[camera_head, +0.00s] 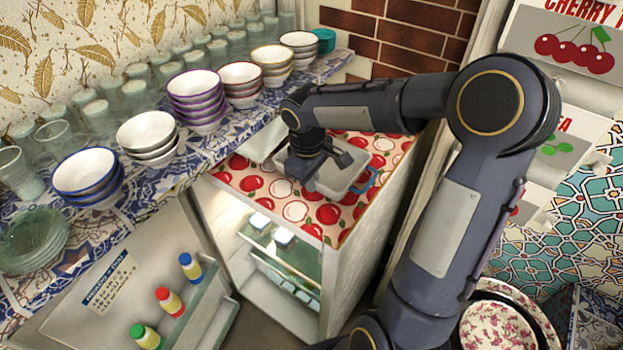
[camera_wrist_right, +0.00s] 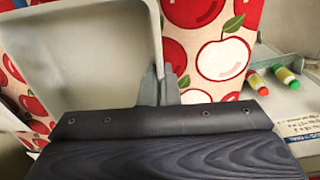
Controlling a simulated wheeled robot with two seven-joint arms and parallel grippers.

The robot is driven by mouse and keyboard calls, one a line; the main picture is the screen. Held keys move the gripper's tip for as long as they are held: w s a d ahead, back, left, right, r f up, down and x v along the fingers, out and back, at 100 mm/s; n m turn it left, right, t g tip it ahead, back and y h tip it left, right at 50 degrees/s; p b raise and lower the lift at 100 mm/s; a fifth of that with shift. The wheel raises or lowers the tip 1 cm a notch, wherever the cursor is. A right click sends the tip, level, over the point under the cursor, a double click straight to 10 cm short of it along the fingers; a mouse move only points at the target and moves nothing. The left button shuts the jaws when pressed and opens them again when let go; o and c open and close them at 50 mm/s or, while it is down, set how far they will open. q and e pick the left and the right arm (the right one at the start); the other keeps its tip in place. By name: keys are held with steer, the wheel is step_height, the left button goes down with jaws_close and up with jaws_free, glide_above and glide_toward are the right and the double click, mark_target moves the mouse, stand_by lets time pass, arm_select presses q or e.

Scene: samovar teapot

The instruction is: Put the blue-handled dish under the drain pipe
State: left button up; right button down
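The dish (camera_head: 335,184) is a pale rectangular tray with a blue handle (camera_head: 370,181) at its right end. It is on or just above the apple-print top of a small open refrigerator. In the right wrist view, the dish (camera_wrist_right: 95,60) fills the left half. The fingers of my right gripper (camera_wrist_right: 160,88) are close together at its rim and look shut on it. No drain pipe can be made out. My left gripper is not in view.
The apple-print top (camera_head: 326,213) belongs to the refrigerator, whose open door (camera_head: 135,285) holds small bottles. A tiled shelf (camera_head: 190,160) with stacked bowls and glasses runs along the left. A brick wall (camera_head: 395,40) is behind. Patterned plates (camera_head: 498,328) lie at bottom right.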

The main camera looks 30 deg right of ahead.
steer(key=shift+f, duration=0.2)
steer(key=c, duration=1.7)
jaws_free()
steer(key=shift+r, duration=0.15)
